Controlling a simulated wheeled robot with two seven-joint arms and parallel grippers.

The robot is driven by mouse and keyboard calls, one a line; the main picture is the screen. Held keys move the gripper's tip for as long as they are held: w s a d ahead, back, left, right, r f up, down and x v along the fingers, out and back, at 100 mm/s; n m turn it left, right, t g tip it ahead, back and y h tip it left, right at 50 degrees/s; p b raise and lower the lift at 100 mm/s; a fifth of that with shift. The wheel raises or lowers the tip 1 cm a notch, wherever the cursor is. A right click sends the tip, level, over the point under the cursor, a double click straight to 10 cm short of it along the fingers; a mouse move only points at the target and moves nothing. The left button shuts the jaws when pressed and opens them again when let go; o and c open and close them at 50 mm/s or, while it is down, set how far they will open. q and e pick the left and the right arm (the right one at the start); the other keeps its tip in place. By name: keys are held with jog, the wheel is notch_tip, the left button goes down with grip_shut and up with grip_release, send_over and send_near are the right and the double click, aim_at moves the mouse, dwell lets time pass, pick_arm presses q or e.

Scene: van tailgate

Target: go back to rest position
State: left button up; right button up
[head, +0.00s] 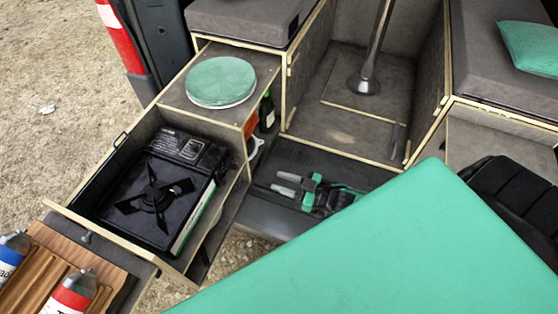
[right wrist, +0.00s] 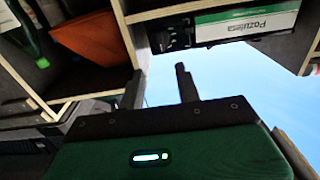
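My right gripper (head: 285,184) is in the middle of the head view, in the low space in front of the van's floor, right of the stove drawer. Its pale fingers point left and stand apart. In the right wrist view the two dark fingers (right wrist: 160,86) are also apart, with nothing between them. The green and black wrist part lies behind them. My left gripper is not in view.
A drawer holding a black stove (head: 158,190) stands left of my right gripper. An open shelf beside it holds a green bottle (head: 267,112) and an orange thing (right wrist: 88,36). A flat green surface (head: 380,250) covers the front right. Bottles (head: 70,290) stand front left.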

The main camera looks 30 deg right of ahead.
dwell(0.4)
jog(key=a+m+g+h, duration=0.1)
jog(key=a+m+h, duration=0.2)
jog(key=a+h, duration=0.2)
jog(key=s+d+r+m+g+h, duration=0.1)
jog(key=s+r+g+h, duration=0.3)
jog(key=s, duration=0.5)
jog(key=s+d+r+m+g+h, duration=0.1)
jog(key=s+r+g+h, duration=0.1)
jog(key=s+r+g, duration=0.5)
jog(key=s+f, duration=0.3)
jog(key=f, duration=3.3)
jog(key=s+d+f, duration=0.1)
jog(key=s+f, duration=0.8)
jog(key=s+d+f+g, duration=0.1)
jog(key=s+d+f, duration=0.1)
jog(key=s+f, duration=0.7)
jog(key=shift+s+d+f, duration=0.15)
jog(key=shift+s+d, duration=0.1)
jog(key=shift+s, duration=0.15)
